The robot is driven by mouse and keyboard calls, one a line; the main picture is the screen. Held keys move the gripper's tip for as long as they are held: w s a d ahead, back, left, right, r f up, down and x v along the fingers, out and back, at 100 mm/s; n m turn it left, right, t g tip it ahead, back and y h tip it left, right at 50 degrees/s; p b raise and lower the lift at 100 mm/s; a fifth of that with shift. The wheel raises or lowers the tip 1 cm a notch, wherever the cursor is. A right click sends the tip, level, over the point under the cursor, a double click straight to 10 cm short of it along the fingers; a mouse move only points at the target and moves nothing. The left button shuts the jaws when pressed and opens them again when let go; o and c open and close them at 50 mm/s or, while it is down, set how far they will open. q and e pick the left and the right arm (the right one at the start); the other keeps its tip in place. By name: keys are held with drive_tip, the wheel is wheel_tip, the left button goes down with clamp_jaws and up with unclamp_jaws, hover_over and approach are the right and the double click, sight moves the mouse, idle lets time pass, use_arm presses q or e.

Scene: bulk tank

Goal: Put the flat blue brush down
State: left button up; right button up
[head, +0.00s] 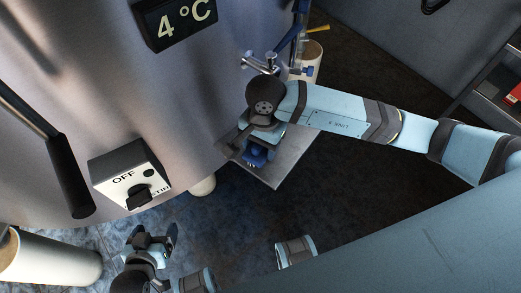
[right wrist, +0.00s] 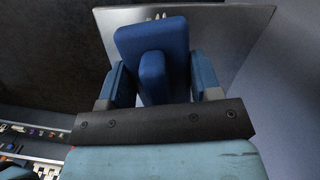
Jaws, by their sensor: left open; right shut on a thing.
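The flat blue brush (right wrist: 153,62) is in my right gripper (right wrist: 162,85), between its two fingers in the right wrist view. In the head view the brush (head: 256,155) shows as a small blue patch under my right wrist, over a grey metal plate (head: 285,160). The plate (right wrist: 245,17) also shows behind the brush in the right wrist view. I cannot tell whether the brush touches the plate. My left gripper (head: 152,238) is open and empty at the bottom left of the head view.
The steel tank (head: 90,80) fills the left, with a 4 °C display (head: 180,18) and an OFF switch box (head: 130,175). A metal valve (head: 262,65) and a cream container (head: 312,55) with tools stand behind my right wrist. A shelf (head: 500,85) is at the right.

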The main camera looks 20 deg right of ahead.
sight(260, 153)
wheel_tip(260, 153, down, 3)
drive_tip(key=shift+r, duration=0.1)
drive_tip(key=shift+f, duration=0.3)
drive_tip(key=shift+f+b, duration=0.2)
drive_tip(key=shift+b, duration=0.1)
drive_tip(key=o, duration=0.9)
drive_tip(key=shift+r, duration=0.1)
